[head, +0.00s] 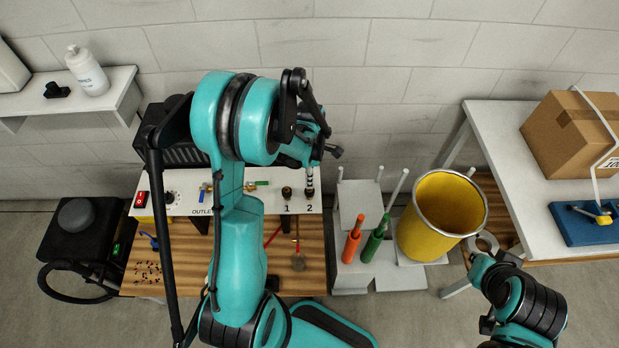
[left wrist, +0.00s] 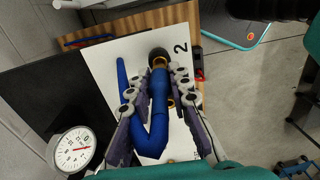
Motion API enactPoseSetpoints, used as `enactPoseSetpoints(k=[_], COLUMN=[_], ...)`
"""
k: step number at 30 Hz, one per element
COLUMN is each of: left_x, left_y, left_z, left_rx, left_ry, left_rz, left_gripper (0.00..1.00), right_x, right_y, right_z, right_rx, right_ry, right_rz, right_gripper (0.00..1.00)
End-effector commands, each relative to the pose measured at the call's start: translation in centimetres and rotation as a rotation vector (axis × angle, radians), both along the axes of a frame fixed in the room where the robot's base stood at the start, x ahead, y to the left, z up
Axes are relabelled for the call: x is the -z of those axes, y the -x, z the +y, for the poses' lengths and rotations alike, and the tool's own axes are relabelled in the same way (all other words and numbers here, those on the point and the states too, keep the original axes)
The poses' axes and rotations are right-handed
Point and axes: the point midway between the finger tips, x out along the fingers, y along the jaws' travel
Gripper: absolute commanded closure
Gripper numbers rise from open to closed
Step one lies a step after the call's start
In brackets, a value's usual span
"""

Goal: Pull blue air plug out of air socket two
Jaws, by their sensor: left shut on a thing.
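The blue air plug (left wrist: 158,100) is between the fingers of my left gripper (left wrist: 157,82), which is shut on it; its blue body bends towards the camera. The plug's nose lines up with the dark air socket two (left wrist: 158,54), beside the printed "2"; how deep it sits is hard to tell. In the head view my left gripper (head: 314,152) is above socket two (head: 309,191), with a banded metal stem below it. The plug is mostly hidden there. Socket one (head: 287,192) is empty to its left. My right gripper (head: 484,243) is by the yellow bin, its jaw state unclear.
The white outlet panel (head: 180,204) has a valve and a red switch. A pressure gauge (left wrist: 75,149) shows in the wrist view. Right of the panel stand a red tool (head: 353,240), a green tool (head: 374,240) and a yellow bin (head: 417,225). A white table (head: 500,135) holds a cardboard box.

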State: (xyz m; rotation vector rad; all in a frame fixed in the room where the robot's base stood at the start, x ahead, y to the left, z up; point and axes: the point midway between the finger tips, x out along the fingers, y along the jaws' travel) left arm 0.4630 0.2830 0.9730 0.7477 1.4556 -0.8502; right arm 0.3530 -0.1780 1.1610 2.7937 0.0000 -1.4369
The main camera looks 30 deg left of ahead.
Motion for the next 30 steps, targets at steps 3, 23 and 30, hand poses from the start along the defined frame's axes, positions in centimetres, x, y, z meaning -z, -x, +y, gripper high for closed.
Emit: enactPoseSetpoints(k=[3,23,30], left_x=[-0.5,-2.6,-3.3], left_y=[0.0,0.0,0.0], left_z=[0.0,0.0,0.0], left_rx=[0.000,0.000,0.000], left_ry=[0.000,0.000,0.000], left_rz=[0.000,0.000,0.000], left_gripper=[1.00,1.00,1.00], right_x=[-0.3,-1.7,-2.2], right_y=[0.0,0.0,0.0], right_z=[0.0,0.0,0.0], right_rx=[0.000,0.000,0.000], right_ry=[0.000,0.000,0.000], right_rz=[0.000,0.000,0.000], right_gripper=[1.00,1.00,1.00])
